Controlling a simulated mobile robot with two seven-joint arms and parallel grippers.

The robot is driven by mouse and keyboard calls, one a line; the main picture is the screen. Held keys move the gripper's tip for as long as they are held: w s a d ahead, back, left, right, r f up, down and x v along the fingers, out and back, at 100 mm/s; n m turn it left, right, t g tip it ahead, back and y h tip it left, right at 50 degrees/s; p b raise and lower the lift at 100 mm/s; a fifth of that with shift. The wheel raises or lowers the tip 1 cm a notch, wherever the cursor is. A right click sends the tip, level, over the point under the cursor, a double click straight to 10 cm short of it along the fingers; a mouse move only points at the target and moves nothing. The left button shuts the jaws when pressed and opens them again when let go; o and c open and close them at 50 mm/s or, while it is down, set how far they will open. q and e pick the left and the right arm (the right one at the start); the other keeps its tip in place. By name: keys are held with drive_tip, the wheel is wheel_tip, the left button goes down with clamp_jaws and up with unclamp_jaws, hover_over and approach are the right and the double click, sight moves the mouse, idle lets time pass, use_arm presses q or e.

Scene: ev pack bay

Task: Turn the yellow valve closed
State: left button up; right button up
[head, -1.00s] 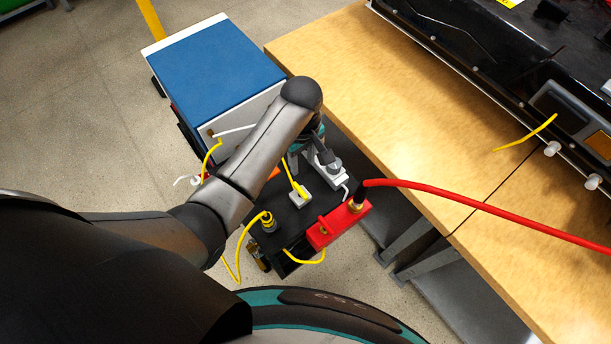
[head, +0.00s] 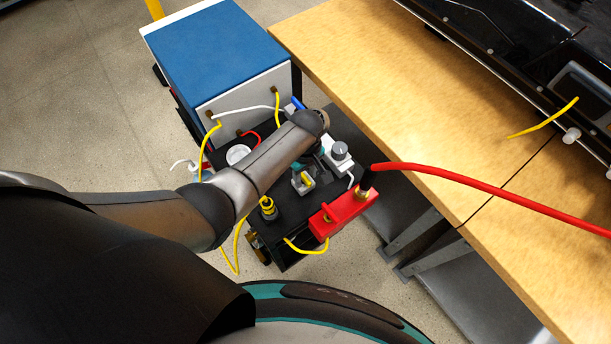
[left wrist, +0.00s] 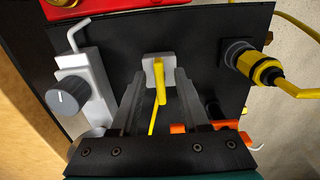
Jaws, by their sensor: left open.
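The yellow valve is a yellow lever (left wrist: 161,84) on a small pale grey block (left wrist: 150,66), fixed to a black panel. In the left wrist view the lever runs nearly straight up and down the picture. My left gripper (left wrist: 160,76) is open, with one finger on each side of the lever and visible gaps between; I cannot tell how deep the tips reach. In the head view the valve's block (head: 303,187) shows just below my left forearm, which hides most of the gripper. My right gripper is not in view.
Close by are a grey knob on a white fitting (left wrist: 91,86), a yellow-black connector (left wrist: 257,66), an orange part (left wrist: 205,127) and a red block (head: 343,212) with a red cable. A blue-topped box (head: 215,60) stands behind. A wooden bench (head: 385,90) borders the right.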

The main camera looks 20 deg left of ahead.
use_arm(q)
clamp_jaws()
idle(0.4)
